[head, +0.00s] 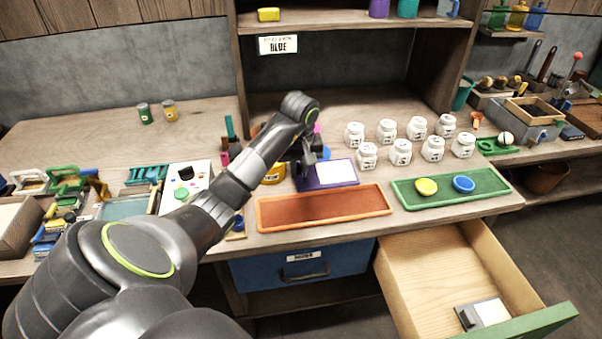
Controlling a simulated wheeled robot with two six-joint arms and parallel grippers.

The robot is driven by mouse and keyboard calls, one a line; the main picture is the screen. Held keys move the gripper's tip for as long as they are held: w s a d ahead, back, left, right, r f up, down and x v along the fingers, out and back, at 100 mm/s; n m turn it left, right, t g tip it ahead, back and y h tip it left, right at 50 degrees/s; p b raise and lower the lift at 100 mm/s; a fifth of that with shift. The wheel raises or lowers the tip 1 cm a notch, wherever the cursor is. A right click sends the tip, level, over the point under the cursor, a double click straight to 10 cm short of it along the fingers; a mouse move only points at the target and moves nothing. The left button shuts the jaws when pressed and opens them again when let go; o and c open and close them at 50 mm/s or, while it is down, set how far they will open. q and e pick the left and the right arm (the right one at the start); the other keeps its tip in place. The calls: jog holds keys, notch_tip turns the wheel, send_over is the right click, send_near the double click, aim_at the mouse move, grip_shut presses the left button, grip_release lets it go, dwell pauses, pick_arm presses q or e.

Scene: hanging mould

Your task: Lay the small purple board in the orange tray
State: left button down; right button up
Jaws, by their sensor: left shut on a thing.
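The small purple board (312,180), with a white panel on its face, is on the workbench just behind the orange tray. My left gripper (306,166) is at the board's left back part and is shut on it; the arm hides part of the grip. I cannot tell whether the board touches the bench or is slightly raised. The orange tray (325,208) is long, shallow and empty, near the bench's front edge. My right gripper is not in view.
A green tray (452,188) with a yellow and a blue disc lies to the right. Several white jars (401,152) stand behind it. A yellow tin (273,173) is left of the board. An open drawer (440,280) juts out below the bench.

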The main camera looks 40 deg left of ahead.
aim_at(299, 183)
pick_arm(q)
jog(key=shift+s+d+f+b, duration=0.25)
jog(key=shift+s+f+b, duration=0.1)
jog(key=shift+f, duration=0.25)
jog(key=f, duration=0.2)
jog(key=f+b, duration=0.1)
jog(key=shift+w+a+f+b, duration=0.1)
jog(key=shift+w+f+b, duration=0.1)
jog(key=shift+f+b, duration=1.05)
jog(key=shift+f, duration=1.1)
jog(key=shift+f+b, duration=0.3)
jog(key=shift+f, duration=0.1)
jog(key=shift+f+b, duration=0.55)
jog(key=shift+b, duration=0.1)
jog(key=shift+f+b, duration=0.4)
jog(key=shift+b, duration=0.05)
jog(key=c, duration=1.3)
grip_release()
